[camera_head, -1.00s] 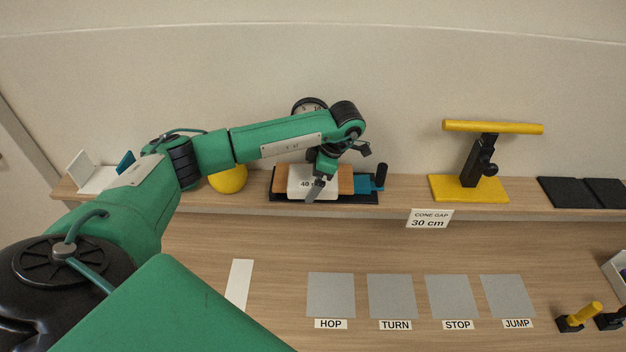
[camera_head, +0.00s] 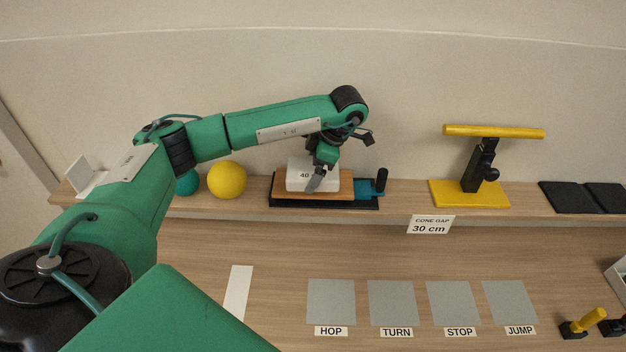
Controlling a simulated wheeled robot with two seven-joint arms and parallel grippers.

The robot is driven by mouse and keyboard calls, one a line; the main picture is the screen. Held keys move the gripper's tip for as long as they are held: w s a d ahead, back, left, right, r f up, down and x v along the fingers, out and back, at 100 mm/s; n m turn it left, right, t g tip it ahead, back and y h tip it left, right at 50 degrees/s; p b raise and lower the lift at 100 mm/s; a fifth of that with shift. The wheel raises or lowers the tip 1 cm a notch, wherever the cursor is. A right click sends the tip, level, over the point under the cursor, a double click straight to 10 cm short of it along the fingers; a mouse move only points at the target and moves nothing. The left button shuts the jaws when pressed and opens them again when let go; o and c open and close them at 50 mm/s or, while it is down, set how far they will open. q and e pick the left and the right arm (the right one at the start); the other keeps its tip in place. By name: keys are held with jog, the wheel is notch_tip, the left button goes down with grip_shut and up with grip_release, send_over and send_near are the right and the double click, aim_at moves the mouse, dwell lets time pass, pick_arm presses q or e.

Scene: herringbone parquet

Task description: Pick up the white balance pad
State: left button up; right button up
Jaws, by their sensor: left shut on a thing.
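The white balance pad (camera_head: 298,178), a block marked 40, is at the back shelf, just above an orange-brown board (camera_head: 290,193) on a black base. My left gripper (camera_head: 316,182) comes down over its right part and is shut on it. The near finger lies across the pad's front face; the far finger is hidden. Whether the pad still touches the board I cannot tell. My right gripper is not in view.
A yellow ball (camera_head: 227,180) and a teal ball (camera_head: 187,182) sit left of the board. A teal slider with a black knob (camera_head: 382,181) is at its right. A yellow T-shaped stand (camera_head: 470,192) and black mats (camera_head: 585,197) stand farther right. Grey squares (camera_head: 331,301) lie on the lower surface.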

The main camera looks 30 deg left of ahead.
pick_arm(q)
notch_tip(320, 180, up, 15)
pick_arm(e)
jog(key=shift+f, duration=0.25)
pick_arm(q)
jog(key=shift+r, duration=0.1)
jog(key=m+t+b, duration=0.1)
jog(key=m+t, duration=0.3)
jog(key=m, duration=0.8)
send_near(313, 167)
jog(key=s+d+f, duration=0.1)
jog(key=d+f, duration=0.2)
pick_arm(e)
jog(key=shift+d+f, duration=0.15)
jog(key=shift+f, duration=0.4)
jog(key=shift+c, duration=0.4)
pick_arm(q)
jog(key=s+d+f+m+t+h, duration=0.3)
jog(key=s+d+m, duration=0.3)
jog(key=d+m, duration=0.3)
jog(key=f+m, duration=0.1)
jog(key=m, duration=0.2)
jog(key=shift+f+h, duration=0.3)
jog(key=shift+f, duration=0.1)
